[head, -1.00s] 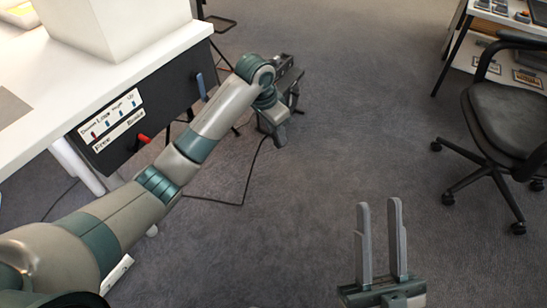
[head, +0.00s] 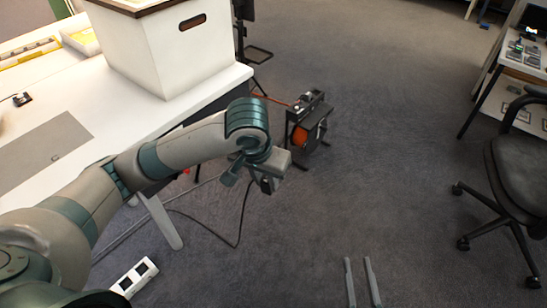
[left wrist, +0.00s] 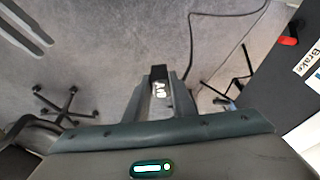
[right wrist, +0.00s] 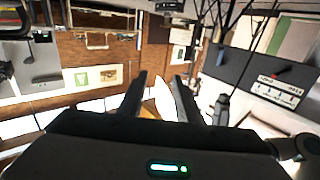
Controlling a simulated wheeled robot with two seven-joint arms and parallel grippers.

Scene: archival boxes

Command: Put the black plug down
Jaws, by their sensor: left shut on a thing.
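My left gripper (head: 264,184) is shut on the black plug (head: 268,186), above the grey carpet just right of the white table. In the left wrist view the black plug (left wrist: 158,73) sticks out between the two fingers (left wrist: 158,98), with a pale marking below its dark end. A black cable (head: 241,218) hangs from the plug to the floor and runs left; it also shows in the left wrist view (left wrist: 190,42). My right gripper (head: 360,283) is open and empty at the lower edge; its spread fingers show in the right wrist view (right wrist: 157,97).
The white table (head: 100,105) carries a large white box (head: 175,50). A white socket strip (head: 134,277) lies on the floor below left. A reel with an orange part (head: 303,130) stands beyond my left gripper. An office chair (head: 515,175) is at right. The middle carpet (head: 390,140) is clear.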

